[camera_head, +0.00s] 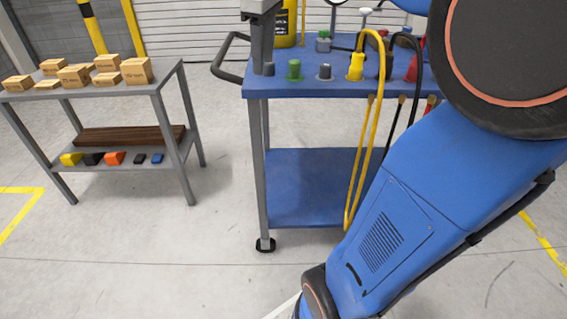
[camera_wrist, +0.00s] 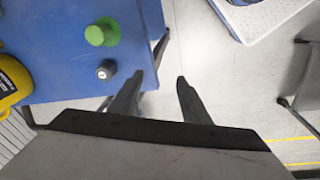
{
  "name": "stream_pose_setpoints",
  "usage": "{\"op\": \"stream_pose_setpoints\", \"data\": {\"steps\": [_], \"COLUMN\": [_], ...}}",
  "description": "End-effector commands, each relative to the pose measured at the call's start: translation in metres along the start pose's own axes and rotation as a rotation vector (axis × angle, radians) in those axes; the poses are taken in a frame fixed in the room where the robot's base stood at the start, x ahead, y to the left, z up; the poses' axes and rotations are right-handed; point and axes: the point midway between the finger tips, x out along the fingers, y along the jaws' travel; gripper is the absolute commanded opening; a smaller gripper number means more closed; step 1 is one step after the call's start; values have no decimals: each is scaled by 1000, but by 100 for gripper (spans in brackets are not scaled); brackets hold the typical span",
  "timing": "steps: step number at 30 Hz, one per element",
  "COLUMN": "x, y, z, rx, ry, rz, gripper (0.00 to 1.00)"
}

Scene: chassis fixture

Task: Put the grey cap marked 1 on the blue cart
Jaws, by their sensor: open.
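A dark grey cap (camera_wrist: 106,69) with a small pale mark on top stands upright on the blue cart (camera_wrist: 62,50) in the wrist view. I cannot read the mark. It is near the cart's edge, beside a green cap (camera_wrist: 102,32). My gripper (camera_wrist: 159,84) is open and empty, its fingertips apart from the cap and to its right, by the cart's corner. In the head view my gripper (camera_head: 262,62) hangs down at the left end of the blue cart (camera_head: 300,90), close to a small dark cap (camera_head: 268,69).
A yellow cap (camera_head: 356,66) and hanging hoses (camera_head: 362,150) are farther right on the cart. A yellow container (camera_head: 285,25) stands behind. A grey table (camera_head: 110,92) with boxes is at the left. Floor between the table and cart is clear.

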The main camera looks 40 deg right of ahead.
Motion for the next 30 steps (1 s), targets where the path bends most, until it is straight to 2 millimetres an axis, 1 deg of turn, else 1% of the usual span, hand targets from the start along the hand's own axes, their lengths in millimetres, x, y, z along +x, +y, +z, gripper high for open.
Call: {"op": "stream_pose_setpoints", "data": {"steps": [1, 6, 11, 15, 18, 21, 24, 27, 30], "x": [8, 40, 76, 112, 138, 161, 177, 186, 188], "y": [-18, -68, -112, -148, -170, -188, -198, -204, -206], "z": [9, 35, 62, 88, 105, 119, 128, 133, 135], "rx": [34, 172, 303, 415, 491, 552, 596, 620, 630], "ry": [14, 64, 119, 170, 206, 236, 256, 268, 271], "rz": [11, 41, 60, 68, 68, 66, 63, 60, 59], "gripper": [43, 43, 43, 43, 43, 43, 43, 43, 43]}}
